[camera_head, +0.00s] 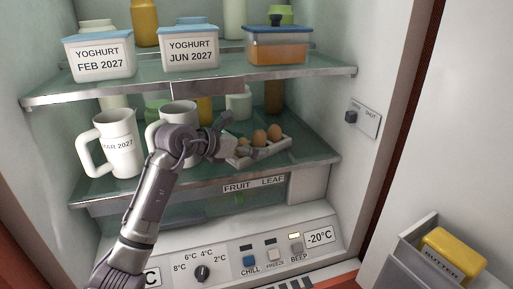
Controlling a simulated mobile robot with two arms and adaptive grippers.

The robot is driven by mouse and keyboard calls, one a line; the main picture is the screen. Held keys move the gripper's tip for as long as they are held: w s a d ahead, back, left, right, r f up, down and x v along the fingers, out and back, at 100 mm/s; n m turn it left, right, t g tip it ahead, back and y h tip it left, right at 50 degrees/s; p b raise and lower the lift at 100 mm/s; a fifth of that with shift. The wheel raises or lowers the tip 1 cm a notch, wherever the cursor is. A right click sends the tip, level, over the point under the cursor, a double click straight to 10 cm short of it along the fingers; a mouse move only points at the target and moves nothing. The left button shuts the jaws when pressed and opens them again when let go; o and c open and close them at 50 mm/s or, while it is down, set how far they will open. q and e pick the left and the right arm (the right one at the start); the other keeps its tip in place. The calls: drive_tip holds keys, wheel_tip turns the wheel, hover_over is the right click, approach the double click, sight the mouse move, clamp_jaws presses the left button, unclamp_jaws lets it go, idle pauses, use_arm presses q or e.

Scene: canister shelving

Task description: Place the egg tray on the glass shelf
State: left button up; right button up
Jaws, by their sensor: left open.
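The white egg tray (276,149) holds brown eggs and rests on the right part of the lower glass shelf (312,158), near its front. Its left end is partly hidden by my left gripper (233,138). My left gripper is open, with its fingers spread at the left end of the tray. I cannot tell whether a finger touches the tray. My right gripper is out of view.
A white jug (118,146) and a white mug (178,113) stand left on the lower shelf. The upper shelf (200,88) above holds yoghurt tubs (189,50) and a blue-lidded box (277,50). A drawer (170,212) and control panel lie below. Butter (452,252) sits in a door bin.

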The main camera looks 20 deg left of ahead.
sight(236, 155)
use_arm(q)
drive_tip(key=b+v, duration=0.1)
drive_tip(key=v, duration=0.4)
drive_tip(key=shift+a+f, duration=0.1)
drive_tip(key=shift+a, duration=0.1)
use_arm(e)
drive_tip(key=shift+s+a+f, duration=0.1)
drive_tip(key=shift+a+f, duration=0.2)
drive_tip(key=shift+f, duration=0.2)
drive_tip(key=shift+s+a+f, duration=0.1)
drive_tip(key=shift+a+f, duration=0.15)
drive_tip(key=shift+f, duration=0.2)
use_arm(q)
drive_tip(key=shift+d, duration=0.1)
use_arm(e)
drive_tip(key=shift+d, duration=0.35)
use_arm(q)
drive_tip(key=shift+s, duration=0.15)
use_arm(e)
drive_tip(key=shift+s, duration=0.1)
